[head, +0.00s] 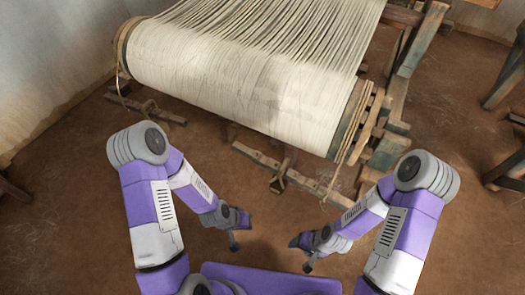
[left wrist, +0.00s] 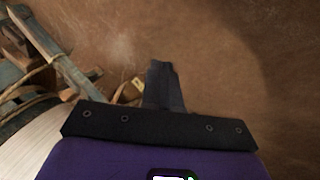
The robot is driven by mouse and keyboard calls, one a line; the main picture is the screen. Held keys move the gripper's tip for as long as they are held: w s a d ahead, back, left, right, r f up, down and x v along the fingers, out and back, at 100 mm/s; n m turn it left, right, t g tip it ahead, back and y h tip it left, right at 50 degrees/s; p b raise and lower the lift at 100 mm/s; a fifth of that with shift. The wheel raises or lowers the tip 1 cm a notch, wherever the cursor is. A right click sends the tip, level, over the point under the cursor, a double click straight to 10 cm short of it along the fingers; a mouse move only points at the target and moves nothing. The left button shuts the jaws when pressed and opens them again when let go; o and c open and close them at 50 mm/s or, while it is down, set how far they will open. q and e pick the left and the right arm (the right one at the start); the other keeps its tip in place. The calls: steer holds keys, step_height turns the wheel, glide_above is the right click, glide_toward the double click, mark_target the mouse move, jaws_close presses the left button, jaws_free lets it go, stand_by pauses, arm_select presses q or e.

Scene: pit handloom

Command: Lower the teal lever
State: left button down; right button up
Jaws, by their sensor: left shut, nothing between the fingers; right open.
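No part stands out clearly as the teal lever. Worn teal-painted wood shows on the loom's right side, as an upright post (head: 420,42) and a block (head: 388,152) near the roller's right end. I cannot tell whether either is the lever. My left gripper (head: 234,244) is shut and empty, low in front of the loom and pointing down; its fingers also show in the left wrist view (left wrist: 163,86). My right gripper (head: 301,256) is open and empty, to the right of the left one. Both are apart from the loom.
A large roller of pale warp threads (head: 235,85) fills the upper middle. Wooden bars (head: 290,175) lie low beneath it, in front. More wooden frames (head: 505,75) stand at the far right. The brown floor (head: 70,220) is bare at the left.

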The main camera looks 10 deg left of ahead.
arm_select(q)
steer(key=w+a+r+m+t+y+b, duration=0.1)
steer(key=w+a+r+m+t+b, duration=0.3)
steer(key=w, duration=0.7)
steer(key=w+a+r+m+t+b, duration=0.25)
steer(key=w+a+r+t, duration=0.35)
steer(key=w, duration=0.4)
steer(key=g+b, duration=0.1)
steer(key=b, duration=0.2)
glide_above(241, 151)
steer(key=s, duration=0.3)
step_height(241, 151, down, 4)
steer(key=f, duration=0.2)
steer(key=w+f+b, duration=0.1)
steer(key=shift+d+f, duration=0.2)
steer(key=shift+d, duration=0.1)
steer(key=shift+w+f, duration=0.1)
steer(key=shift+f, duration=0.25)
arm_select(e)
step_height(241, 151, down, 12)
steer(key=shift+f, duration=0.1)
